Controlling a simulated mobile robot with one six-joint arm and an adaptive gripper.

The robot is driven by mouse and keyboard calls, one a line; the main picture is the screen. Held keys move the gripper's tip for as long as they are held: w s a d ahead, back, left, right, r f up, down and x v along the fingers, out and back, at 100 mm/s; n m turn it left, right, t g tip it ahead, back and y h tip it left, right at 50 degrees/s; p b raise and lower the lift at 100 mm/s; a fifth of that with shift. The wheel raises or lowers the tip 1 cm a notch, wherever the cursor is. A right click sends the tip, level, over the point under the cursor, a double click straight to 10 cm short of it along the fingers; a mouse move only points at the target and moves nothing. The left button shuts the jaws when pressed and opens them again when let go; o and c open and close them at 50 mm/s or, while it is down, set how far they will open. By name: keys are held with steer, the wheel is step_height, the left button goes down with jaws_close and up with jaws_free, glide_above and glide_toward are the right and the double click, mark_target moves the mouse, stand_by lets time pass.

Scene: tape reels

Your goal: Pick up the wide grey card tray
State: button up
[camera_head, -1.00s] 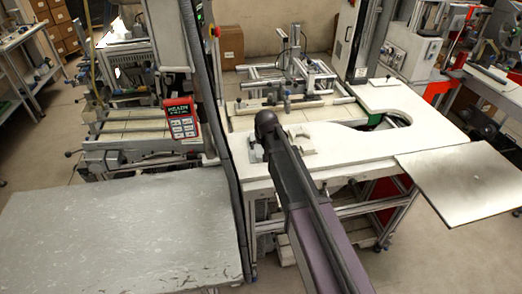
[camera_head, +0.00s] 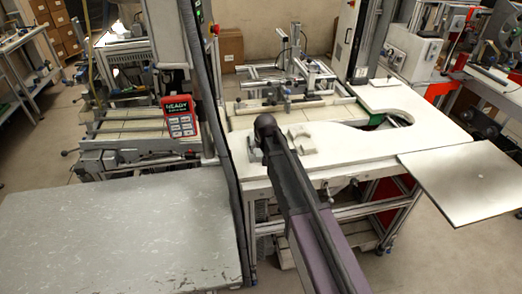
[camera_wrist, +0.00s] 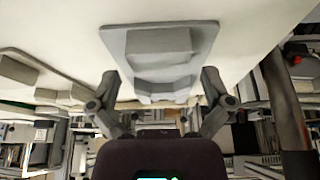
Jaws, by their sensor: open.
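The grey card tray (camera_wrist: 118,42) looks like a flat grey piece with raised blocks on it, on the white table top in the wrist view. In the head view only a small grey part (camera_head: 255,155) shows beside my dark arm, which hides the rest. My gripper (camera_wrist: 160,80) is open, with one finger on each side of the tray's near end in the wrist view. Nothing is held. I cannot tell whether the fingers touch the tray. The fingertips are hidden in the head view.
A pale notched block (camera_head: 302,138) lies on the white table (camera_head: 365,145) just right of my arm. A dark upright post and cable (camera_head: 232,190) stand close on the left. A grey bench (camera_head: 110,230) fills the front left. A metal plate (camera_head: 465,180) juts out right.

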steer(key=shift+b+x, duration=0.65)
steer(key=shift+x, duration=0.35)
steer(key=c, duration=1.2)
steer(key=shift+r, duration=0.15)
step_height(320, 180, up, 3)
steer(key=p, duration=0.3)
steer(key=shift+r+p, duration=0.2)
steer(key=shift+p, duration=0.2)
steer(key=s+d, duration=0.2)
steer(key=s, duration=0.2)
steer(key=s+d+r+p, duration=0.1)
steer(key=s+d, duration=0.2)
steer(key=s, duration=0.2)
steer(key=s+d, duration=0.2)
steer(key=s, duration=0.3)
steer(key=shift+s+d+r, duration=0.1)
steer(key=shift+d+r, duration=0.05)
steer(key=shift+d, duration=0.05)
